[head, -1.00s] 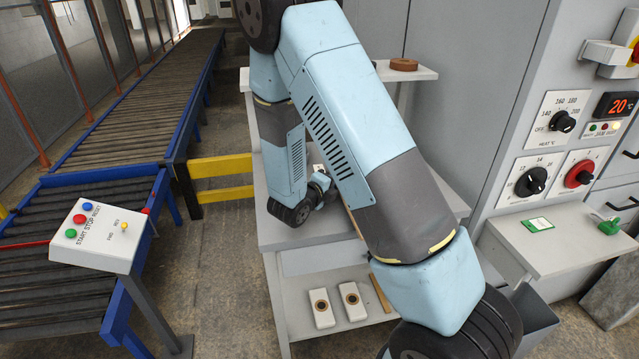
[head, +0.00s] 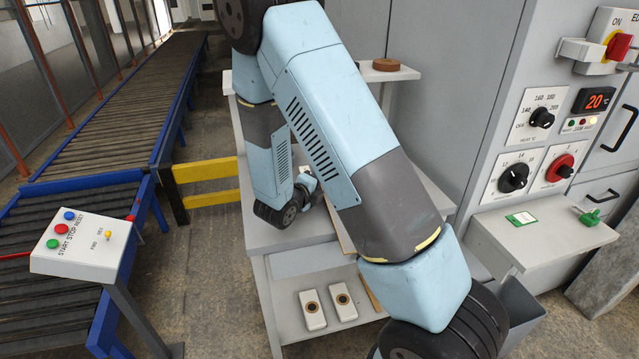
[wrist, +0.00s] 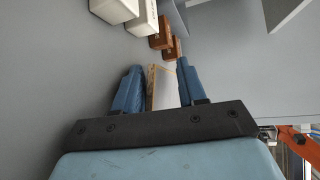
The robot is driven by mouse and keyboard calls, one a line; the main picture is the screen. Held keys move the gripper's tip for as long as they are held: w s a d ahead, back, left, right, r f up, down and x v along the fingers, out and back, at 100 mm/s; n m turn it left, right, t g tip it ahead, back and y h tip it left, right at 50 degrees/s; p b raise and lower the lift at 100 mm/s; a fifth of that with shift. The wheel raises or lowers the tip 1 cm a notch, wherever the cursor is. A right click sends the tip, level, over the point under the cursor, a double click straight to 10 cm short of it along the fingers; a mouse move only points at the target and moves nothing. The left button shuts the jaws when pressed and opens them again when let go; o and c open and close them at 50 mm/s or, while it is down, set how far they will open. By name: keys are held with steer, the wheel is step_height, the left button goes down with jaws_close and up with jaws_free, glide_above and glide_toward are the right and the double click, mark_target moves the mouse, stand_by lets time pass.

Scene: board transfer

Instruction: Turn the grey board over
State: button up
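My gripper (wrist: 157,87) shows in the wrist view with its two blue fingers apart. A thin light-wood strip (wrist: 151,88) shows between the fingers; I cannot tell whether either finger touches it. A narrow wooden strip (head: 339,232) shows on the grey table (head: 290,238), partly behind my arm. I cannot pick out the grey board with certainty: grey surfaces fill much of both views, and my arm covers part of the tabletop.
White blocks (wrist: 144,18) and brown blocks (wrist: 162,36) stand near the fingers in the wrist view. Two white pieces (head: 312,309) lie on the lower shelf. A roller conveyor (head: 115,115) and button box (head: 80,243) are left; a grey cabinet (head: 450,80) with dials is right.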

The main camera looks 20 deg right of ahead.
steer(key=g+y, duration=0.1)
steer(key=r+g+y, duration=0.1)
steer(key=g+y, duration=0.1)
steer(key=shift+s+a, duration=0.1)
steer(key=shift+s, duration=0.05)
steer(key=shift+s+a+r+g+y, duration=0.1)
steer(key=shift+g+y, duration=0.7)
steer(key=shift+y, duration=0.15)
steer(key=shift+s+a+r+g+y, duration=0.1)
steer(key=shift+g+y, duration=0.7)
steer(key=shift+y, duration=0.15)
steer(key=shift+a, duration=0.15)
steer(key=shift+s+a+r, duration=0.3)
steer(key=shift+s+a, duration=0.2)
steer(key=shift+a, duration=0.05)
steer(key=shift+s+a+r, duration=0.25)
steer(key=shift+s+a, duration=0.25)
steer(key=o, duration=0.6)
steer(key=shift+c, duration=0.2)
step_height(320, 180, up, 8)
steer(key=s+a, duration=0.1)
steer(key=shift+f, duration=0.2)
